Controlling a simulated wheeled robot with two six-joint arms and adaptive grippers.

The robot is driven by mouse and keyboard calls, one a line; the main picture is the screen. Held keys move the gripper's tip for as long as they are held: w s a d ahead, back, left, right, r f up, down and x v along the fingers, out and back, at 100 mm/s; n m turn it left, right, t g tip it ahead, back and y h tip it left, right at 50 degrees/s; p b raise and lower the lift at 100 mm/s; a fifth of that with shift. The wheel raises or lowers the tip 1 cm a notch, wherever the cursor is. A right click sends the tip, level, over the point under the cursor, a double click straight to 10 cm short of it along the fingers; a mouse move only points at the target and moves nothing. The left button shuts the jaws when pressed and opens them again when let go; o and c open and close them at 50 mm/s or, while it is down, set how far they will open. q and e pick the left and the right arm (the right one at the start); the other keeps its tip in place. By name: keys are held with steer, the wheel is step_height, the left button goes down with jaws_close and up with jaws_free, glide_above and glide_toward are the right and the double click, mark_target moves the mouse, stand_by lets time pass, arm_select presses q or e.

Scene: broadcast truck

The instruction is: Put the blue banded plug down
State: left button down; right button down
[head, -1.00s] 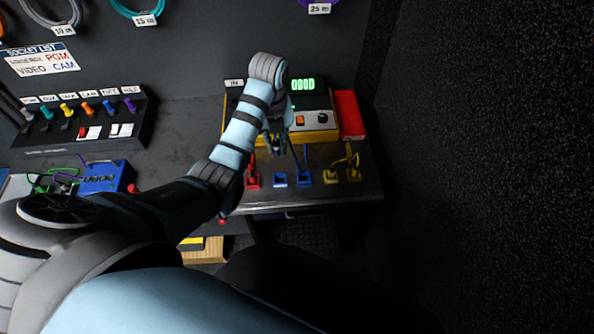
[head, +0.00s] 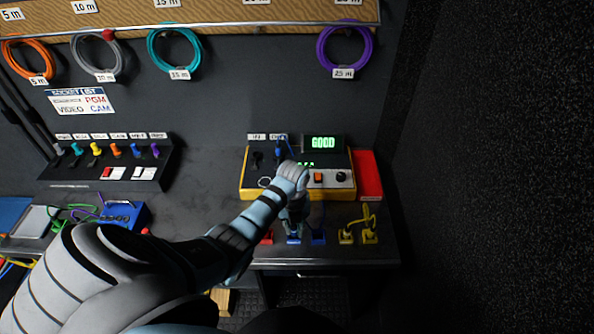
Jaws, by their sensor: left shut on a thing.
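My left gripper (head: 294,212) points down over the front of the bench, its fingers largely hidden by my own wrist. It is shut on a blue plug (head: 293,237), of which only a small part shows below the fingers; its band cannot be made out. The plug is at the blue holders near the front edge; whether it touches one is unclear. Another blue holder (head: 318,237) is just to the right. A blue piece (head: 280,149) stands at the upper left of the yellow tester (head: 246,188). My right gripper is not in view.
The tester's green display (head: 323,143) reads GOOD. A red block (head: 368,175) stands right of it. Yellow plugs (head: 370,232) and a red holder (head: 267,237) flank the blue ones. A switch panel (head: 108,172) is at left. Bare bench lies between panel and tester.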

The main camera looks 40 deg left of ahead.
arm_select(q)
steer(key=shift+f, duration=0.9)
steer(key=shift+r, duration=0.2)
steer(key=shift+f, duration=0.1)
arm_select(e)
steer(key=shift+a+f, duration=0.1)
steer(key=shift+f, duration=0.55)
arm_select(q)
steer(key=c, duration=1.5)
jaws_free()
steer(key=shift+c, duration=0.2)
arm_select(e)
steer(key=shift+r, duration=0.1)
arm_select(q)
steer(key=shift+r, duration=0.45)
step_height(320, 180, up, 12)
steer(key=shift+f+p, duration=0.25)
steer(key=shift+p, duration=0.75)
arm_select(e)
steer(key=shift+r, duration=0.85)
